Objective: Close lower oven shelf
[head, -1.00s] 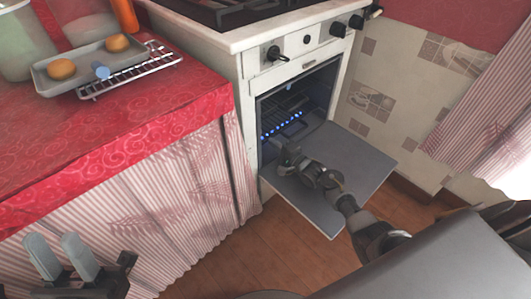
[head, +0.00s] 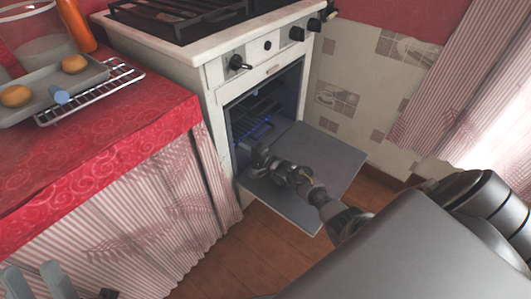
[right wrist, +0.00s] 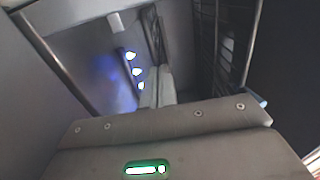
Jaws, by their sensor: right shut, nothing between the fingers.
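The white oven (head: 215,80) stands with its grey door (head: 325,165) folded down and open. Wire shelf racks (head: 250,112) show inside the dark cavity; I cannot tell how far the lower one is pulled out. In the right wrist view, rack bars (right wrist: 228,45) run along the right side. My right arm reaches over the open door, and its gripper (head: 247,163) is at the cavity mouth, shut and empty. In the wrist view its fingers (right wrist: 158,90) point into the cavity. My left gripper (head: 38,284) is at the bottom left, fingers apart and empty, partly cut off.
A red-clothed counter (head: 140,125) with a striped curtain stands left of the oven. It bears a tray (head: 45,82) with buns and a wire rack (head: 125,78). Blue lights (right wrist: 134,72) glow inside the oven. Wooden floor (head: 240,250) is clear in front.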

